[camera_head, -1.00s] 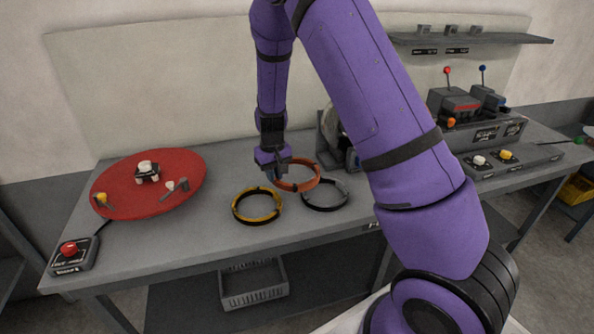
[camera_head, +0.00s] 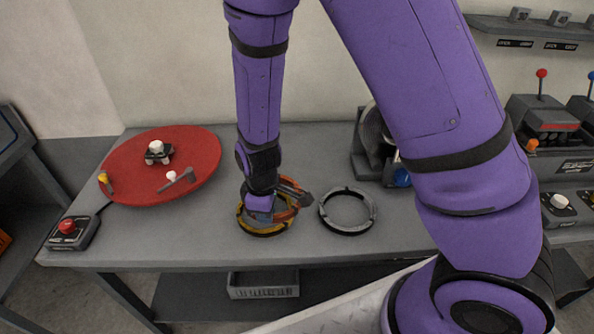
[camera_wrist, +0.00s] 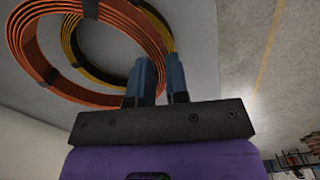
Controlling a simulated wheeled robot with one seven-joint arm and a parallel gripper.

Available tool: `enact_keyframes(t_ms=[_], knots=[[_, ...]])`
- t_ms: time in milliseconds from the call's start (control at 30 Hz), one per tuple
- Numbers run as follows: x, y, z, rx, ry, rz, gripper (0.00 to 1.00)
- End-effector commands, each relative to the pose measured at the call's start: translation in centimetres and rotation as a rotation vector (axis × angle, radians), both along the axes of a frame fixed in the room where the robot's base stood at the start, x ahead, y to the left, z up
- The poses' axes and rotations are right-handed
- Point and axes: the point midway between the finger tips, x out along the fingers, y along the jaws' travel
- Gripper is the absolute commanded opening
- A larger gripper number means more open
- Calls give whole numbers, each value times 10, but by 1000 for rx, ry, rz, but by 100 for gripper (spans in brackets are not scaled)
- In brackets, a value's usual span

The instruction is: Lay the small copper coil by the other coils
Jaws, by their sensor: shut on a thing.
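The copper coil (camera_head: 293,186) is an orange ring with dark bands, held by my gripper (camera_head: 264,203) over the yellow coil (camera_head: 262,233). In the wrist view the copper coil (camera_wrist: 88,98) is close to the fingers of my gripper (camera_wrist: 157,75), which are shut on its rim. The yellow coil (camera_wrist: 95,70) shows through the ring, lower down. A grey coil (camera_head: 323,209) lies flat on the table to the right, apart from the others. My gripper and wrist hide part of the copper coil in the head view. Whether it touches the yellow coil I cannot tell.
A red round plate (camera_head: 205,160) with small parts stands at the table's left. A red-button box (camera_head: 70,233) sits at the front left corner. A machine (camera_head: 372,150) stands behind the grey coil, and lever boxes (camera_head: 548,125) are at far right. The table front (camera_head: 190,240) is clear.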

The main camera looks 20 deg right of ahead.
Motion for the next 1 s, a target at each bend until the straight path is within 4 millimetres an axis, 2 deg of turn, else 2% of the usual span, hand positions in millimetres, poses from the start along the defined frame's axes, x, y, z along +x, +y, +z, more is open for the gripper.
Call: enact_keyframes(t_ms=[67, 167, 700, 833, 1000], knots=[[-3, 0, 0, 0, -2, 25, 0], [4, -10, -2, -1, -2, 31, 0], [76, -103, -13, -1, -3, 27, 0], [87, -117, -15, 0, -2, 31, 0], [92, -124, -16, 0, -2, 32, 0]])
